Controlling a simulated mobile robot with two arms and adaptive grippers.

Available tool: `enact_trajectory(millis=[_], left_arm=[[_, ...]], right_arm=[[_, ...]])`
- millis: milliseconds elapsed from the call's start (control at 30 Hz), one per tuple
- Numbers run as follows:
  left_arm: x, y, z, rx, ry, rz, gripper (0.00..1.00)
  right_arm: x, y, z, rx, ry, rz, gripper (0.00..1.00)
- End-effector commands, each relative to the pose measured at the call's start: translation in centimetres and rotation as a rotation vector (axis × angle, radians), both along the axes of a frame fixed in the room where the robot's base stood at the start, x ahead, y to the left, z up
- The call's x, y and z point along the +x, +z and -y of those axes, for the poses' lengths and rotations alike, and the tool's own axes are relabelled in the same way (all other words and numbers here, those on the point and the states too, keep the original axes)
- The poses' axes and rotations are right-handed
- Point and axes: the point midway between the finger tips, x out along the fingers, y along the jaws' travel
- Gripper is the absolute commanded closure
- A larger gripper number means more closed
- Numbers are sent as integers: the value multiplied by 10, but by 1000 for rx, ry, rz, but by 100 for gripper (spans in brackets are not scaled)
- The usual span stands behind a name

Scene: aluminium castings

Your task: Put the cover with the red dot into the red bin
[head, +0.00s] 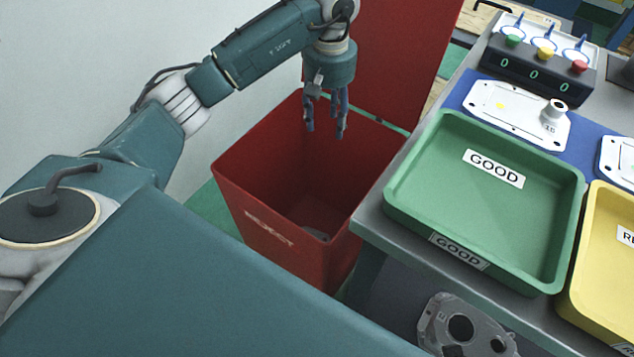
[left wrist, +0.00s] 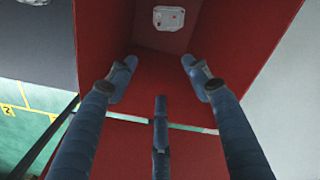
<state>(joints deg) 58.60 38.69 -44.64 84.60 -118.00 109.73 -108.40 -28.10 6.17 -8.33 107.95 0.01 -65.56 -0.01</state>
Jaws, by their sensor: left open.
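The red bin (head: 265,205) stands on the floor left of the table, with a "REJECT" label on its front. A light grey cover (left wrist: 160,23) with a small reddish mark lies on the bottom of the bin in the left wrist view. Only a grey corner of it (head: 317,234) shows in the head view, the rest hidden by the bin wall. My left gripper (head: 326,125) hangs over the bin opening, fingers pointing down, spread and empty. In the left wrist view its fingers (left wrist: 159,82) are apart from the cover. My right gripper is not in view.
A green "GOOD" tray (head: 420,175) and a yellow tray (head: 590,260) stand on the table. Behind them a white cover (head: 515,112) with a yellow dot lies on a blue mat. A button box (head: 540,72) stands at the back. A casting (head: 465,330) sits below the table edge.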

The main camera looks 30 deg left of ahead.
Motion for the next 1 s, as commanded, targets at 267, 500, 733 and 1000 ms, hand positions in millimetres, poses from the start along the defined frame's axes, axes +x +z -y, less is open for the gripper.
enact_trajectory(millis=[267,500,733,1000], left_arm=[[1,55,0,0,1,4,50],[0,70,0,0,1,0,50],[0,70,0,-1,1,-1,50],[0,76,0,0,1,0,50]], right_arm=[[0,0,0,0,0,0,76],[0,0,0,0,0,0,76],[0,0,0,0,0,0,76],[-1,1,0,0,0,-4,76]])
